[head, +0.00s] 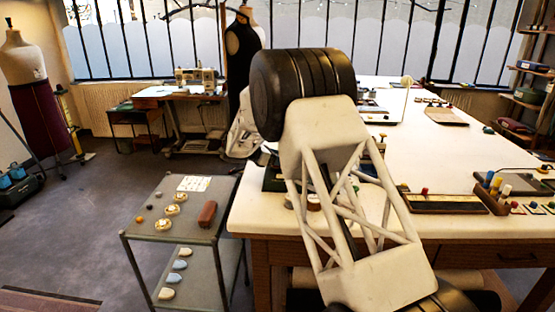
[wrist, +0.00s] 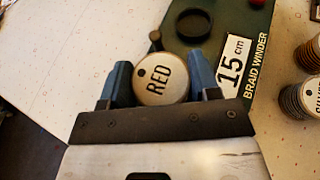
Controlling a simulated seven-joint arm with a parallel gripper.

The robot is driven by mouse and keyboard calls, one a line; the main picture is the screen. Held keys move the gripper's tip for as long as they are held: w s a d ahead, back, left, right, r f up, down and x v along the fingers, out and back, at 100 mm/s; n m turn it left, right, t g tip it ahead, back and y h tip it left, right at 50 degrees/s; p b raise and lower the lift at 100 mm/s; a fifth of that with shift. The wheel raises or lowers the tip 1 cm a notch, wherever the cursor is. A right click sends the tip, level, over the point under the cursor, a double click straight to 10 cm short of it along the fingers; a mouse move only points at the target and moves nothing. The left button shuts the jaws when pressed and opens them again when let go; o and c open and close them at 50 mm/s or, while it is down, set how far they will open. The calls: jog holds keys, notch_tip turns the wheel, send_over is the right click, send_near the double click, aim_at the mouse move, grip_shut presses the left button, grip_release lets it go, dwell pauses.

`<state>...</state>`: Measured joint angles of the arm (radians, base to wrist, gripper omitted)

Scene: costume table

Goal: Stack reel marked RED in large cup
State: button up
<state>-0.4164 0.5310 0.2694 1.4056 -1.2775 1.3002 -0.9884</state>
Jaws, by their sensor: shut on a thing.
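In the wrist view, my gripper (wrist: 160,70) has its two blue fingers closed on either side of a round reel (wrist: 157,92) with a pale top marked RED. The reel is over or beside the near edge of the dark green braid winder board (wrist: 262,32); its height above the board cannot be told. A round black cup (wrist: 193,24) sits on the board just beyond the reel, apart from it. Whether this is the large cup cannot be told. In the head view my arm hides the gripper and the held reel.
Other lettered reels (wrist: 297,98) stand in stacks right of the board. A small dark knob (wrist: 155,36) is near the cup, and a red ball lies at the top edge. In the head view, a grey trolley (head: 180,240) stands left of the white worktable (head: 455,160), which has racks at right.

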jog(key=shift+f, duration=0.5)
jog(key=o, duration=0.9)
jog(key=shift+o, duration=0.2)
jog(key=shift+r, duration=0.2)
jog(key=shift+r, duration=0.2)
jog(key=v, duration=1.2)
jog(key=shift+s, duration=0.1)
